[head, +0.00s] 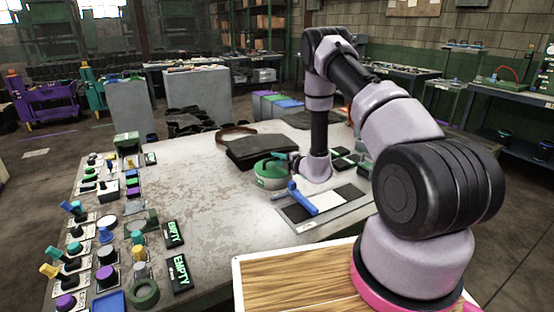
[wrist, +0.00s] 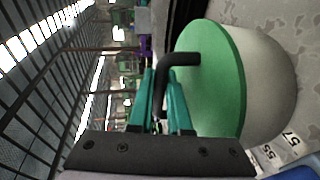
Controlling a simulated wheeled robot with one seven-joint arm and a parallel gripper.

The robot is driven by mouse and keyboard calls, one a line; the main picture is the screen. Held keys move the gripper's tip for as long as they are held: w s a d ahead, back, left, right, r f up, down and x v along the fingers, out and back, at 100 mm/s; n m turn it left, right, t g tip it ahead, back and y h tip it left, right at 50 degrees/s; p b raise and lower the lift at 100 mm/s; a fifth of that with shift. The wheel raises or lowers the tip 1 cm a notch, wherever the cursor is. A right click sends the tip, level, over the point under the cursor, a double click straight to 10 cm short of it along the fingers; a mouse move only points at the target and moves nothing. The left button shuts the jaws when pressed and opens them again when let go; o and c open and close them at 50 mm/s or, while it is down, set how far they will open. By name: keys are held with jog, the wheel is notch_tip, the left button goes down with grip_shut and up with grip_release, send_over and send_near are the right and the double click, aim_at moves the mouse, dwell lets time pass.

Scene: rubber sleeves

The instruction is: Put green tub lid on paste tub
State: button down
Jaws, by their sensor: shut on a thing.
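The green tub lid (wrist: 215,85) is a flat green disc with a bent black handle (wrist: 182,59). My gripper (wrist: 162,85), with teal fingers, is shut on that handle in the wrist view. The lid lies over the mouth of the whitish paste tub (wrist: 268,85), close against it. I cannot tell whether it is fully seated. In the head view the tub and lid (head: 269,173) show as a small green and white round shape on the table, left of my gripper (head: 288,158). The fingertips are small and partly hidden there.
A dark folded bag (head: 262,149) lies behind the tub. A blue tool (head: 302,198) rests on a black and white board (head: 338,198) in front. Several knobs and switches line the table's left side, with two EMPTY signs (head: 179,271). The table's middle (head: 205,200) is clear.

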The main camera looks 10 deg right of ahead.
jog(key=c, duration=0.9)
grip_release()
jog(key=shift+f, duration=0.15)
jog(key=shift+o, duration=0.2)
